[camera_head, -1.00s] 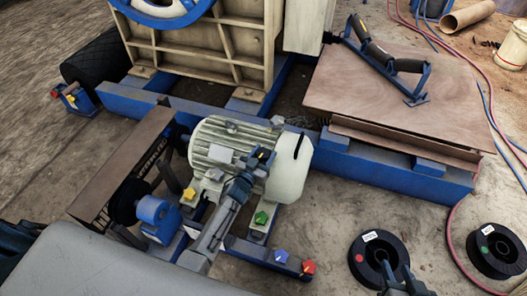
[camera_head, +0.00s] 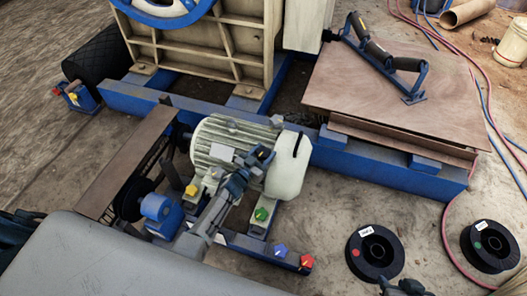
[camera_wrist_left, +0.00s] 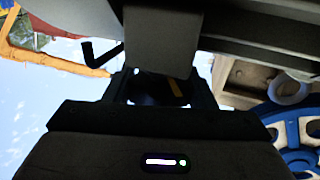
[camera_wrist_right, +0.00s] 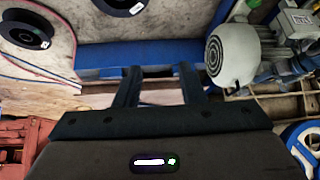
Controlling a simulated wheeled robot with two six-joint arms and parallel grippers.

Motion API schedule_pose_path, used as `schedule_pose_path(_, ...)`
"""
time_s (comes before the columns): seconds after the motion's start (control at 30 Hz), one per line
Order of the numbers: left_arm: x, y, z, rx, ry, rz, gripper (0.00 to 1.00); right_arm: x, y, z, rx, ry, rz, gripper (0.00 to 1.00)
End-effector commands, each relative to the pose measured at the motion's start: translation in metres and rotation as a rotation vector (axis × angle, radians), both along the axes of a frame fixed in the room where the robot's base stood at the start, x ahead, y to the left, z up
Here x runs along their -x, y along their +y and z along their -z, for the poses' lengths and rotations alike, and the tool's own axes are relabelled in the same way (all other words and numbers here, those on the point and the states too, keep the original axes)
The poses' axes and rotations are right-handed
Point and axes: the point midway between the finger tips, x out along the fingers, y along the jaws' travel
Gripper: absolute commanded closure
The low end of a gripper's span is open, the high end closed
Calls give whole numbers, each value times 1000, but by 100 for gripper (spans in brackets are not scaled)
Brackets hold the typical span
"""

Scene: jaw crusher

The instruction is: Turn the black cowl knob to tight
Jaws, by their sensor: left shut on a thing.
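The grey-green motor (camera_head: 232,143) has a pale rounded cowl (camera_head: 289,178) at its right end. My left gripper (camera_head: 262,157) is at the cowl's near upper edge. In the left wrist view its jaws (camera_wrist_left: 163,82) are shut on a small dark piece with an orange mark, which looks like the black cowl knob (camera_wrist_left: 152,90). The jaws hide most of it, and its exact turn cannot be told. A thin black bent bar (camera_head: 297,145) stands on the cowl. My right gripper (camera_wrist_right: 157,82) is open and empty, well away from the motor.
Green (camera_head: 261,214), blue (camera_head: 280,249) and red (camera_head: 306,262) knobs sit near the motor's base. Two black spools (camera_head: 373,254) lie on the ground at right. A wooden board (camera_head: 390,95) carries a blue roller frame (camera_head: 385,55). The crusher body (camera_head: 200,45) stands behind.

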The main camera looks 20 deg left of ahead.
Motion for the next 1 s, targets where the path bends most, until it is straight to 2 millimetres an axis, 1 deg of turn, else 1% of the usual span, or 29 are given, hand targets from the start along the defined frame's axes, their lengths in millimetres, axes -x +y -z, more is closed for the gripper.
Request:
schedule_pose_path(0.03, 0, 0, -2, 0, 0, 9, 73, 0, -1, -4, 7, 10, -1, 64)
schedule_pose_path(0.5, 0, 0, -1, 0, 0, 124, 73, 10, -12, -15, 66, 120, 0, 64)
schedule_pose_path(1.0, 1, -1, 0, 0, 1, 225, 73, 15, -17, -19, 91, 171, 4, 64)
